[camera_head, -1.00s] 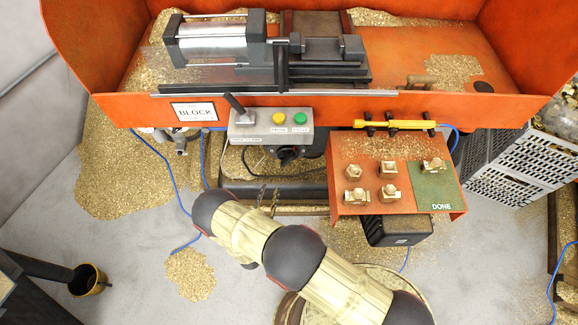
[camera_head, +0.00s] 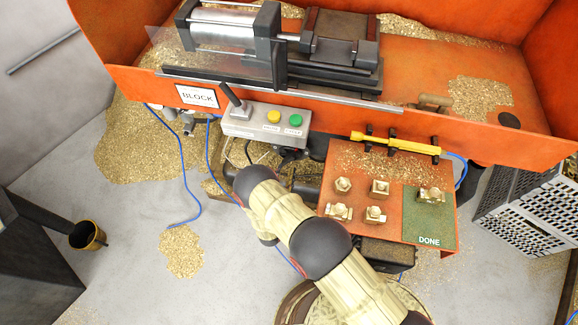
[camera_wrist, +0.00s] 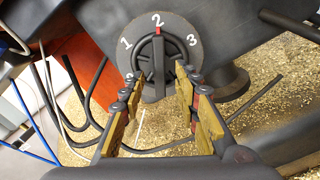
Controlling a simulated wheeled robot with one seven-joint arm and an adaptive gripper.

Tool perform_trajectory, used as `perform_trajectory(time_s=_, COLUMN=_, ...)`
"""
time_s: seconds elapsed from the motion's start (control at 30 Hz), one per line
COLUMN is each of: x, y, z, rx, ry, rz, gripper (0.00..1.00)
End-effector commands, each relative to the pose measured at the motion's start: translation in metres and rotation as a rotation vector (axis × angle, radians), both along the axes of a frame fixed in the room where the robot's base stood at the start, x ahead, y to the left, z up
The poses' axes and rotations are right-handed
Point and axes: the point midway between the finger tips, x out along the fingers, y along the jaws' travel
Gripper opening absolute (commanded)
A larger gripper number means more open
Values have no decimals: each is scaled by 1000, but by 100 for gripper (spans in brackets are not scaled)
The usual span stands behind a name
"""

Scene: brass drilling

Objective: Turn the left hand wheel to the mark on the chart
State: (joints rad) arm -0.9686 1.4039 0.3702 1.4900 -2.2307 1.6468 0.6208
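In the wrist view a black hand wheel (camera_wrist: 158,62) with spokes is mounted on a round grey dial (camera_wrist: 178,24) numbered 1, 2 and 3. A red mark (camera_wrist: 157,31) sits at the wheel's top, just under the 2. My gripper (camera_wrist: 159,77) is open, its two fingers at the left and right of the wheel's lower part. I cannot tell whether they touch it. In the head view my gripper is hidden beyond my arm. No separate chart is readable; a sign (camera_head: 198,96) reads BLOCK.
A control box (camera_head: 266,120) with a lever and yellow and green buttons sits on the orange machine's front. An orange shelf (camera_head: 388,224) holds several brass pieces beside a green DONE area (camera_head: 440,236). Hoses and cables (camera_wrist: 48,82) hang left of the wheel.

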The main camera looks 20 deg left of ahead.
Motion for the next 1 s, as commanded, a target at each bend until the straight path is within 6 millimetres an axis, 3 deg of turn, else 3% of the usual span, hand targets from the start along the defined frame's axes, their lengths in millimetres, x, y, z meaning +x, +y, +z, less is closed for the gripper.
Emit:
perform_trajectory(time_s=0.23, x=29, y=1, z=-1, rx=0, ry=1, rz=-2, gripper=32)
perform_trajectory(time_s=0.6, x=35, y=2, z=0, rx=-1, ry=1, rz=1, gripper=32)
perform_trajectory(time_s=1.0, x=35, y=2, z=0, rx=-1, ry=1, rz=1, gripper=9)
